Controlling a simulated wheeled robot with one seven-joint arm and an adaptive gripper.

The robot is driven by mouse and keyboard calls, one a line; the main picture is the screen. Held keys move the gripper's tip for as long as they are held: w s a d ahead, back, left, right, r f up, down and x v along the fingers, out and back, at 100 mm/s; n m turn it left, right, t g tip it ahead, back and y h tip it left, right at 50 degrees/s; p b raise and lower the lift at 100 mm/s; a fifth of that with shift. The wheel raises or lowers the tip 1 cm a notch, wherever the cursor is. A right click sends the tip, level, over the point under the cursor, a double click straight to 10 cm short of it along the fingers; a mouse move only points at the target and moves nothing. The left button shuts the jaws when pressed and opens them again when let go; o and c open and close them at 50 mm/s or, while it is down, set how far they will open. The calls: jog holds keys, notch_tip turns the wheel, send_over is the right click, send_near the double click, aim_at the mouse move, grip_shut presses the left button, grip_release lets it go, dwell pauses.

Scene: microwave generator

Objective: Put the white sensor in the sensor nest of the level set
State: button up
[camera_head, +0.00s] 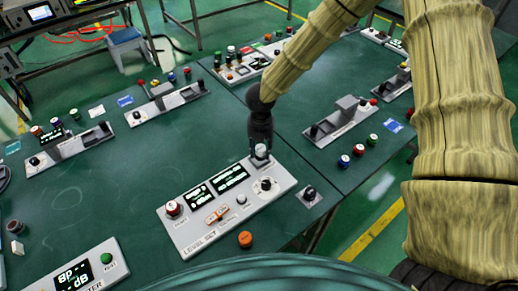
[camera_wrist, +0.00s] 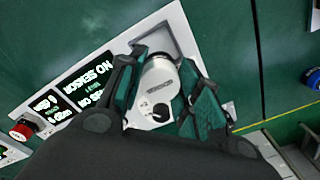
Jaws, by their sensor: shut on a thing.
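The level set (camera_head: 182,243) is a light grey panel with two dark displays, a red knob, orange switches and a black-pointer dial; it lies on the green table. My gripper (camera_head: 261,155) points down over its far right corner, shut on the white sensor (camera_head: 261,149). In the wrist view the sensor (camera_wrist: 160,80) is a white cylinder with dark lettering, between the two green-padded fingers. A grey square-framed recess, the sensor nest (camera_wrist: 183,32), shows just behind and partly under the sensor. I cannot tell whether the sensor touches it. The display (camera_wrist: 88,82) reads "NO SENSOR".
A black knob on a small plate (camera_head: 309,196) lies right of the level set, and an orange knob (camera_head: 245,239) lies in front. A meter panel (camera_head: 80,275) is at the front left. Other panels with loose knobs stand further back.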

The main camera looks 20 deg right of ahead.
aim_at(259, 152)
jog(key=shift+w+a, duration=0.1)
jog(key=shift+w, duration=0.45)
jog(key=shift+f+p, duration=1.05)
jog(key=shift+f, duration=0.75)
jog(key=shift+f, duration=0.15)
jog(key=o, duration=1.2)
jog(key=shift+c, duration=0.2)
jog(key=shift+r, duration=0.25)
notch_tip(259, 152, up, 12)
jog(key=b, duration=0.3)
jog(key=shift+f, duration=0.1)
